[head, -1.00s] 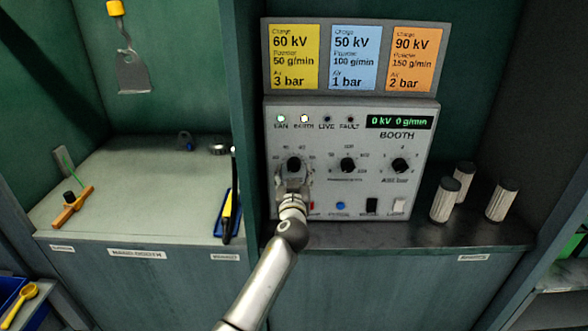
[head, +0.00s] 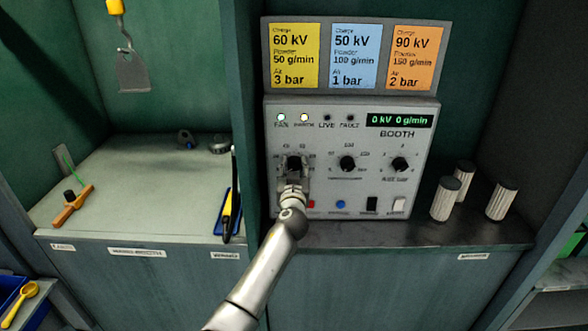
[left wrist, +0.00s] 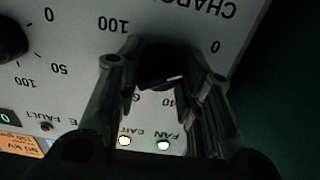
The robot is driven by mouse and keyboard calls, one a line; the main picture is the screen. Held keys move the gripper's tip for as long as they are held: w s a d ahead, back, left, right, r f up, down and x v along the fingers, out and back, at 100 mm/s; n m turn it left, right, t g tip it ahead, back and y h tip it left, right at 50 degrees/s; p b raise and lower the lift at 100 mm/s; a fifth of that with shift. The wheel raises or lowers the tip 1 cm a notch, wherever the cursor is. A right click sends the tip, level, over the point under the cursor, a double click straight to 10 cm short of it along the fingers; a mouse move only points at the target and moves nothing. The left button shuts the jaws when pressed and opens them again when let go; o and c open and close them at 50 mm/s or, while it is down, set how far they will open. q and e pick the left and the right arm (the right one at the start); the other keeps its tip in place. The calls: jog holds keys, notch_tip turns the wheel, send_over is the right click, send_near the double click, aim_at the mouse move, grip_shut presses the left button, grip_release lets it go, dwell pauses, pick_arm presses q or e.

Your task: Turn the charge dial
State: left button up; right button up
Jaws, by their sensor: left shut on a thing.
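The charge dial (head: 293,162) is a black round knob, the leftmost of three dials on the grey booth panel. In the left wrist view the dial (left wrist: 160,66) shows upside down between my fingers, with a light pointer line and a printed scale around it. My left gripper (head: 293,172) is at the panel, shut on this dial; its fingers (left wrist: 163,75) stand on either side of the knob. Part of the dial and its scale is hidden by the fingers. The display (head: 399,121) reads 0 kV 0 g/min. My right gripper is not in view.
Two more dials (head: 347,163) (head: 400,164) sit to the right. Lamps, a red button (head: 311,204), a blue button (head: 340,204) and switches are close by. Yellow, blue and orange setting cards (head: 355,58) hang above. White ribbed cylinders (head: 446,199) stand right of the panel.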

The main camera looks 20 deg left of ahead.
pick_arm(q)
jog(key=shift+c, duration=0.8)
